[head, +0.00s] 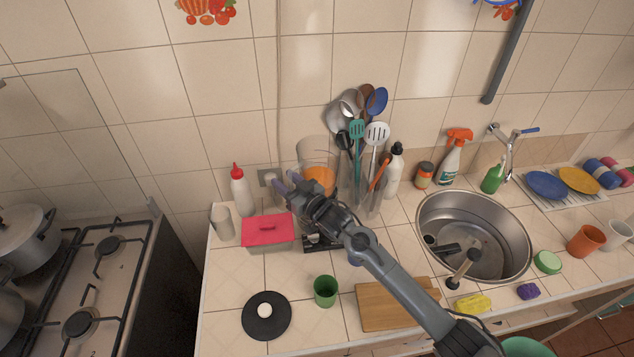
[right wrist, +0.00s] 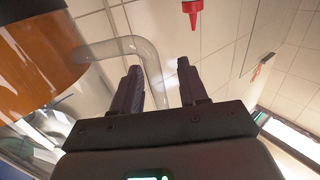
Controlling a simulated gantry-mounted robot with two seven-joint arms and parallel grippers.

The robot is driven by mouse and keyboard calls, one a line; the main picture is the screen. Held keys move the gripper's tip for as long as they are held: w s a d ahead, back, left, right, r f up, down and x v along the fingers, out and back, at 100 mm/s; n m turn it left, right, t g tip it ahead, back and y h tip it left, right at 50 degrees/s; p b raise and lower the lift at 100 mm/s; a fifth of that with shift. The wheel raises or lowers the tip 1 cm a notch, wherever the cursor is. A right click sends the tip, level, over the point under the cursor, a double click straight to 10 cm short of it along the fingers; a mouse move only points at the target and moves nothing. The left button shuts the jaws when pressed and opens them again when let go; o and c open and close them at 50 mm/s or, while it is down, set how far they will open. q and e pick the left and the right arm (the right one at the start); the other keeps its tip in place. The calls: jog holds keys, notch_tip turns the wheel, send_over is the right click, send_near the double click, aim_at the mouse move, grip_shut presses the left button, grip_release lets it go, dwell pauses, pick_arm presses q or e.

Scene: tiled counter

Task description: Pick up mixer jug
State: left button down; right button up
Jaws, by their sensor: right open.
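The mixer jug (head: 320,179) is a clear jug with orange contents, standing on its dark base (head: 322,243) near the back wall. In the right wrist view its orange body (right wrist: 40,55) fills the upper left, and its clear curved handle (right wrist: 115,47) reaches toward the fingers. My right gripper (head: 285,183) is open beside the jug, on its left side in the head view. In the right wrist view the two fingers (right wrist: 158,68) are apart, with the handle's outer bend near the left finger and the gap. Whether they touch it is unclear. My left gripper is out of view.
A red-lidded box (head: 267,231) and a white bottle with a red cap (head: 241,192) stand left of the jug. A clear utensil holder (head: 369,197) stands close on its right. A green cup (head: 325,291) and cutting board (head: 390,305) lie in front.

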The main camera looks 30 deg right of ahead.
grip_shut()
dwell(1.2)
jog(key=shift+r, duration=0.15)
